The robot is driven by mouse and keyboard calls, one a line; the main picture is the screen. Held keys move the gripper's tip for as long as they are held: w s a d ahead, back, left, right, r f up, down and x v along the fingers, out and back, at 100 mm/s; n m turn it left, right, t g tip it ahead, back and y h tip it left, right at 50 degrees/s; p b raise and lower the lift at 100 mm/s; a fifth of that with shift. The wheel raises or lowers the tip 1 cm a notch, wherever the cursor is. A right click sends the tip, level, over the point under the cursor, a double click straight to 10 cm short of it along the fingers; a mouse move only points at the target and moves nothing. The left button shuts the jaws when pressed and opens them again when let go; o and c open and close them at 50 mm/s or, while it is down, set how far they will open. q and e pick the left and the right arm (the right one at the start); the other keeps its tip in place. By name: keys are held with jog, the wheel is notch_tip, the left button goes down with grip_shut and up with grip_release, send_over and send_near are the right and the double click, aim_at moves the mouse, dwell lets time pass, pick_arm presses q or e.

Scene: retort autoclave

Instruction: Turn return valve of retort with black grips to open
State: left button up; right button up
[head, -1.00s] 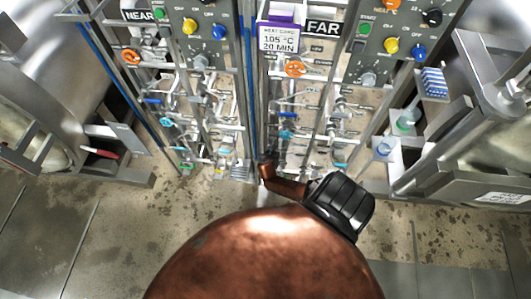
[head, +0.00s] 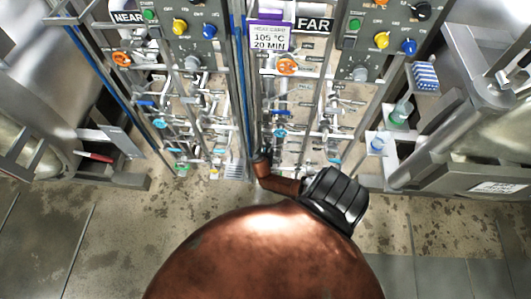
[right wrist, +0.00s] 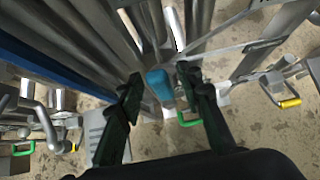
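In the right wrist view my right gripper (right wrist: 163,88) is open, its two dark fingers on either side of a blue valve handle (right wrist: 159,80). I cannot tell whether they touch it. In the head view my copper right arm reaches down to the foot of the pipework, left of the FAR panel's valves; its fingers are too small to make out there. A light-blue handle (head: 280,132) shows on the FAR pipework and another (head: 159,124) on the NEAR pipework. I cannot tell which handle is between the fingers. My left gripper is not in view.
The NEAR sign (head: 127,17) and FAR sign (head: 314,24) mark two control panels. A retort with a red grip (head: 96,157) stands left, another retort (head: 495,130) right. Vertical posts and pipes crowd the gripper. A green handle (right wrist: 189,121) and yellow-gripped handle (right wrist: 290,103) are nearby.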

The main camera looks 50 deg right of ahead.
jog(key=v, duration=1.2)
jog(key=shift+s+f, duration=0.1)
